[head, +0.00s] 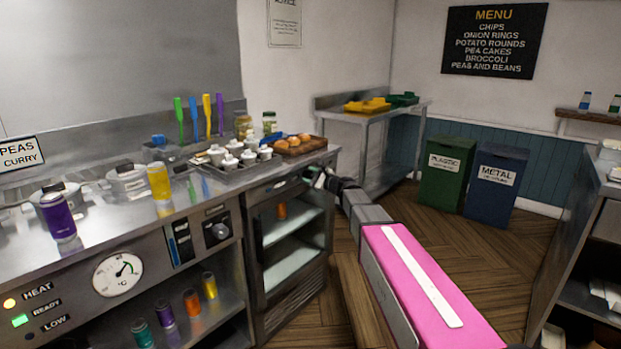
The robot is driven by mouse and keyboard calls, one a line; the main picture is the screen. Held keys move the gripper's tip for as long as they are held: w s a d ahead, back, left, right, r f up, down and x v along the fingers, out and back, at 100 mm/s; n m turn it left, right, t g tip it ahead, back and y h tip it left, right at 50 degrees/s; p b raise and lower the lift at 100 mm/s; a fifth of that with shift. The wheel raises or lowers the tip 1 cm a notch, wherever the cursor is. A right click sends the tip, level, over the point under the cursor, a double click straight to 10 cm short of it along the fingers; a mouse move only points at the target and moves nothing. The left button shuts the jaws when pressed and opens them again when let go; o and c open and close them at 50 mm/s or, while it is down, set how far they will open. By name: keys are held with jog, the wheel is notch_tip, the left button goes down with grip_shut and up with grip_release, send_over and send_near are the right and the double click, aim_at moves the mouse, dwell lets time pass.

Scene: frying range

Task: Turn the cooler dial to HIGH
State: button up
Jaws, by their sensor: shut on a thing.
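The cooler (263,262) is a steel under-counter cabinet with a see-through front and lit shelves, left of centre in the head view. A narrow steel strip (278,187) runs along its top, under the counter edge. My gripper (315,176) is at the right end of this strip, with my arm reaching in from the lower right. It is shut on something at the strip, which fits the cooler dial. The dial itself is hidden by the gripper, so its pointer and HIGH mark cannot be read.
A black knob (218,231) and a round gauge (117,274) sit on the range front at left. A tray (226,178) of white pots and a wooden tray (316,145) of round brown items stand above the cooler. Green (446,193) and blue (494,200) bins stand behind open floor.

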jog(key=o, duration=0.9)
jog(key=v, duration=1.1)
jog(key=shift+a, duration=0.1)
